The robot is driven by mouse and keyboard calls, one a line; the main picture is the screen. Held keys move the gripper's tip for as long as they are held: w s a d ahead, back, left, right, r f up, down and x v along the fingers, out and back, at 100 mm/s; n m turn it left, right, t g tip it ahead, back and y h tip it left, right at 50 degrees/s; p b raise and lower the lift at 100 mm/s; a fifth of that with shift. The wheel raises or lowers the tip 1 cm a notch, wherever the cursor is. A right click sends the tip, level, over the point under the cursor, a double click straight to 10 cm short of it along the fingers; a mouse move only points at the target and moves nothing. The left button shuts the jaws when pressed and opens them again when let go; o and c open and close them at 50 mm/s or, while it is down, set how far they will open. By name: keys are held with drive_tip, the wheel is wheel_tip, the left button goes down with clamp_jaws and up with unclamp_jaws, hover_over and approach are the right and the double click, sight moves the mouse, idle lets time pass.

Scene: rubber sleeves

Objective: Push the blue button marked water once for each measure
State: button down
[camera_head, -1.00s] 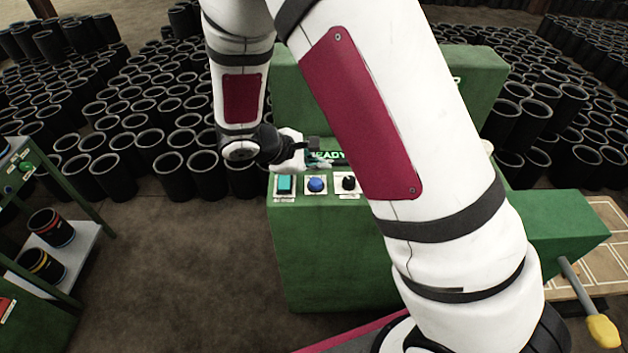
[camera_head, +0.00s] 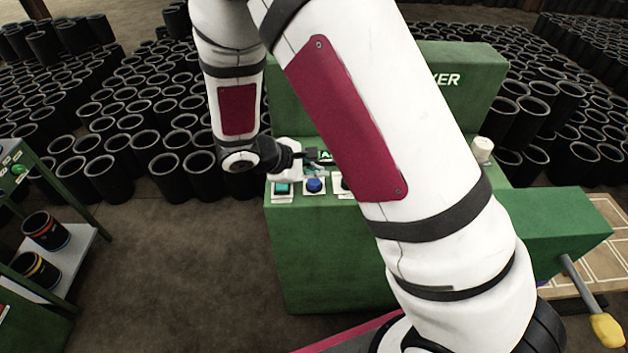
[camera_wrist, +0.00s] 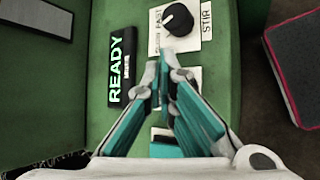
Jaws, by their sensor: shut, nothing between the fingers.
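The blue button (camera_head: 315,185) sits on a white plate on the front ledge of the green machine (camera_head: 325,260). It stands between a teal square button (camera_head: 282,188) and a black knob, which is mostly behind my arm in the head view. My gripper (camera_wrist: 162,66) is shut and empty, pointing down over the panel. In the head view my gripper (camera_head: 312,160) is above and just behind the blue button. In the wrist view my fingers hide the blue button, and part of the teal button (camera_wrist: 165,147) shows between them. I cannot tell any contact.
A lit READY display (camera_wrist: 122,68) lies beside the fingers, and the black knob (camera_wrist: 178,20) marked STIR is beyond the fingertips. A white cap (camera_head: 482,150) stands on the machine's right. A shelf (camera_head: 60,260) with sleeves is at left. Many black sleeves fill the back.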

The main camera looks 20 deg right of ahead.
sight(316, 184)
drive_tip(key=shift+f, duration=0.1)
idle(0.7)
drive_tip(key=shift+f, duration=0.35)
drive_tip(key=shift+f+b, duration=0.35)
drive_tip(key=shift+f, duration=0.05)
idle(0.7)
drive_tip(key=shift+r, duration=0.15)
drive_tip(key=shift+r+p, duration=0.4)
drive_tip(key=shift+r, duration=0.3)
drive_tip(key=shift+r, duration=0.1)
drive_tip(key=shift+r+p, duration=1)
drive_tip(key=shift+r, duration=1.4)
drive_tip(key=shift+r, duration=0.1)
